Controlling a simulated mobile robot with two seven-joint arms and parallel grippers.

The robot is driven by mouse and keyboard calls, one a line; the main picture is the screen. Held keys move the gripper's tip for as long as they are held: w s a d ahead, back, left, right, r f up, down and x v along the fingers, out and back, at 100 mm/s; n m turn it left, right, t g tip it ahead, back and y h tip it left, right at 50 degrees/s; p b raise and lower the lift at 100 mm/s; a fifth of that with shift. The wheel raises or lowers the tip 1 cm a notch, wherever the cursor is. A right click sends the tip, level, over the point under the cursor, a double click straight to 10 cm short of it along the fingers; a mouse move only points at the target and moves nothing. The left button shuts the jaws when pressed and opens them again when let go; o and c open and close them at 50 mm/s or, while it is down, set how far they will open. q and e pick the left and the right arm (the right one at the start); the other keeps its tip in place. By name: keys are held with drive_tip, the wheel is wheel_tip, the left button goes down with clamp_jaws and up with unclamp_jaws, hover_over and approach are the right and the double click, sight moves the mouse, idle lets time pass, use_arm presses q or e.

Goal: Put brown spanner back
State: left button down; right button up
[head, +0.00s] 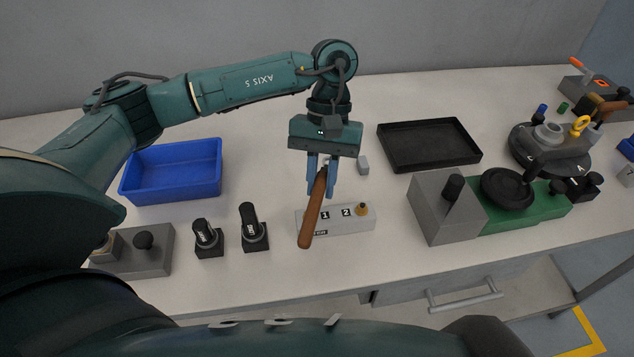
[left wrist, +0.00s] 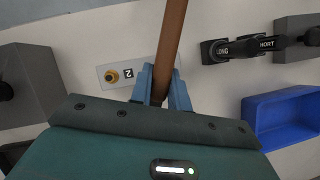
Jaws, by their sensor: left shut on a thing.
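The brown spanner (head: 312,212) is a long brown bar held in my left gripper (head: 322,178). The blue fingers are shut on it near its upper end, and the bar slants down toward the front in the head view. In the left wrist view the spanner (left wrist: 170,45) sticks out between the fingers (left wrist: 162,88). It is in front of a light grey block (head: 355,222) marked 1 and 2 and hides part of it. I cannot tell how far above the table the spanner is. My right gripper does not show.
A blue bin (head: 170,190) stands at the left and a black tray (head: 430,165) at the back right. Two black holders (head: 254,236) stand left of the block. A grey and green fixture (head: 440,225) stands to the right. A round tool stand (head: 550,165) is at far right.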

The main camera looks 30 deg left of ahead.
use_arm(q)
drive_tip(key=shift+w+n+h, duration=0.25)
drive_tip(key=shift+n+h, duration=0.25)
drive_tip(key=shift+n, duration=0.6)
drive_tip(key=w+n+t+h, duration=0.1)
drive_tip(key=n, duration=0.2)
drive_tip(key=w+a+n+t+b, duration=0.1)
drive_tip(key=w+n, duration=0.1)
drive_tip(key=n, duration=0.1)
drive_tip(key=w+n+t+h, duration=0.1)
drive_tip(key=w+n, duration=0.1)
drive_tip(key=n, duration=0.1)
drive_tip(key=shift+w+a+f+n+h, duration=0.15)
drive_tip(key=shift+a+f+n+h, duration=0.05)
drive_tip(key=shift+a+n+h, duration=0.15)
drive_tip(key=w+a+n+t+b, duration=0.1)
drive_tip(key=w+a+n+t, duration=0.3)
drive_tip(key=n, duration=0.6)
drive_tip(key=shift+w+a+r+t+y, duration=0.25)
drive_tip(key=shift+w+a+t+y, duration=0.2)
drive_tip(key=shift+w, duration=0.25)
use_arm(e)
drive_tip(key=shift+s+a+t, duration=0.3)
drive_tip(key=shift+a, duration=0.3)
use_arm(q)
drive_tip(key=shift+n, duration=0.25)
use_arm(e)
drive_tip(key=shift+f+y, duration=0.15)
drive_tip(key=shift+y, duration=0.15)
